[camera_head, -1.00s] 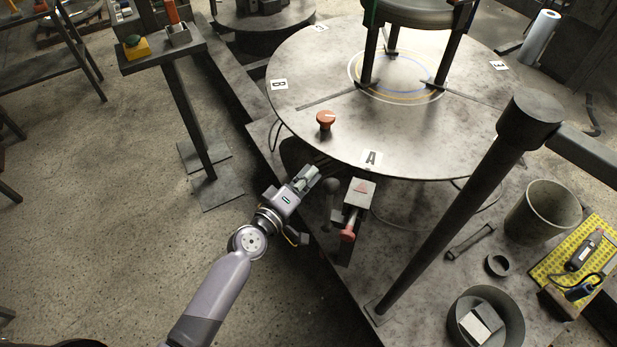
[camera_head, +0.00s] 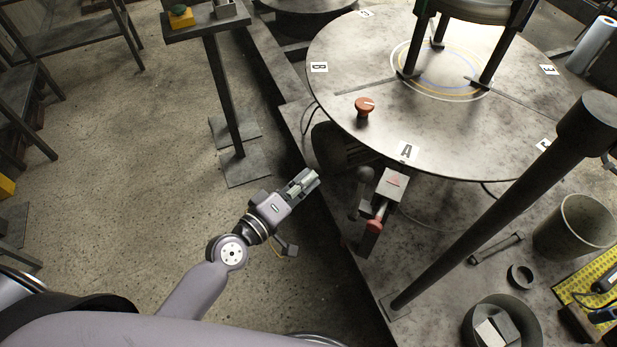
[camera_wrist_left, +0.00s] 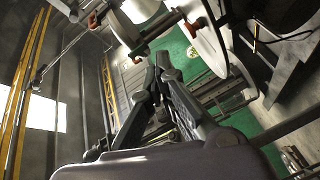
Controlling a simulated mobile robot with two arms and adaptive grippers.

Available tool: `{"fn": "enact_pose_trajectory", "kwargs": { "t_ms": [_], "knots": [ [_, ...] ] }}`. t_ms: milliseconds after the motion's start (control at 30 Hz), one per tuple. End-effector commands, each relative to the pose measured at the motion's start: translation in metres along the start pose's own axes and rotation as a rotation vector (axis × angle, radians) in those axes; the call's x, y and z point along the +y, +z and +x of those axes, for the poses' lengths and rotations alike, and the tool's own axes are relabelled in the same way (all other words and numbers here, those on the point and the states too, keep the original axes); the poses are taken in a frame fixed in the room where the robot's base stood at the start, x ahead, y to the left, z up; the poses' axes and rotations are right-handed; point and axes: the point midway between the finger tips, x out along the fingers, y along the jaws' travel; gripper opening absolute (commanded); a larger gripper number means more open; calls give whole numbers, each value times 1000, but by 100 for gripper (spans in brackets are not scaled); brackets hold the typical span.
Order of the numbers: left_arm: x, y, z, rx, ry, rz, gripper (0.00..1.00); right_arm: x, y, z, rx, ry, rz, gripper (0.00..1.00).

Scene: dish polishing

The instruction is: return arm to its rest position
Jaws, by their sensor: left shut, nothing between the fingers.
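My left gripper (camera_head: 304,184) shows in the head view, left of the round table and apart from it. It is shut and empty, over the edge of the dark platform. In the left wrist view its dark fingers (camera_wrist_left: 158,78) come together with nothing between them. My left arm comes in from the bottom left, bent at the elbow. My right gripper is in neither view.
The round table (camera_head: 340,60) has a red knob (camera_head: 365,106) and lettered marks on top. A lever clamp with a red handle (camera_head: 374,226) sits by its near edge. A dark post (camera_head: 490,200) stands at right, near a bucket (camera_head: 574,226).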

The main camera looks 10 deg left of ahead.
Motion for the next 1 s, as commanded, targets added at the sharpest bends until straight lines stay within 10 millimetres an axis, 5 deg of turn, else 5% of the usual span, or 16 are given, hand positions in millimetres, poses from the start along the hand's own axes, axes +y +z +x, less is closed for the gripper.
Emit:
{"fn": "enact_pose_trajectory", "kwargs": {
  "t_ms": [300, 433, 667, 867, 1000],
  "knots": [
    [-3, 0, 0, 0, -6, 3, 0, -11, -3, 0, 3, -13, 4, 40],
    [-36, 8, 1, -11, -73, 44, 0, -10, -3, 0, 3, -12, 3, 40],
    [-186, 50, -24, -115, -376, 246, 0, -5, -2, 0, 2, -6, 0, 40],
    [-314, 104, -91, -306, -640, 436, 0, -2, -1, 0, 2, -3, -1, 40],
    [-386, 147, -159, -490, -795, 558, 0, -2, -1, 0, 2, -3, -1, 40]
  ]
}}
